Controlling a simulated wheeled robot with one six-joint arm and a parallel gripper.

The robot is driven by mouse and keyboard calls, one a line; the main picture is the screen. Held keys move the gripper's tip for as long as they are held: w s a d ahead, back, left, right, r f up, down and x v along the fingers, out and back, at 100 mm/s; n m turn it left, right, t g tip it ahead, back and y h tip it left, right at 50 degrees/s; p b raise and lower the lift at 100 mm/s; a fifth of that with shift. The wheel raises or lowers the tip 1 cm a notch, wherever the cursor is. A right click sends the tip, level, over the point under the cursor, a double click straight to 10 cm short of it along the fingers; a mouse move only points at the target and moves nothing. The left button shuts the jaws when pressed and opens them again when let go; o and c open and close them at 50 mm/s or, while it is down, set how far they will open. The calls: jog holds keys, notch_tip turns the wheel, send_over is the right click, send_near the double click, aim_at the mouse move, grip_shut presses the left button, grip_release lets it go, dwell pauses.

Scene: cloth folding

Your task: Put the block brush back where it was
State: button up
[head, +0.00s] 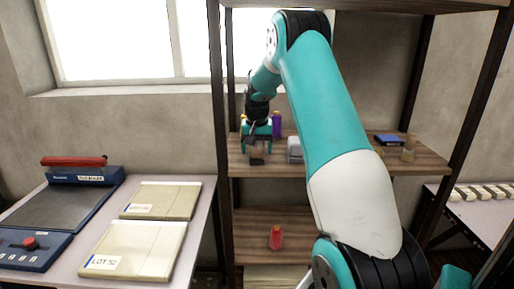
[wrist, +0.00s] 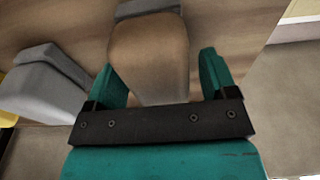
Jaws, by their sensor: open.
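A brown wooden block with a grey part at its far end, which looks like the block brush (wrist: 150,48), lies on the wooden shelf in the wrist view. My gripper (wrist: 160,75) is open, with one teal finger on each side of the block's near end. A gap shows on both sides, wider on the right. In the head view my gripper (head: 257,142) is at the left end of the middle shelf (head: 345,163), and the brush there is small and hard to make out.
A grey object (wrist: 42,82) lies left of the block in the wrist view. In the head view a purple bottle (head: 277,125), a blue box (head: 387,140) and a tan object (head: 409,148) stand on the same shelf. A red item (head: 276,237) is on the shelf below.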

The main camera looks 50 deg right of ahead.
aim_at(257, 144)
jog(key=shift+r, duration=0.1)
notch_tip(257, 144, up, 12)
jog(key=a+b, duration=0.1)
jog(key=shift+s, duration=0.45)
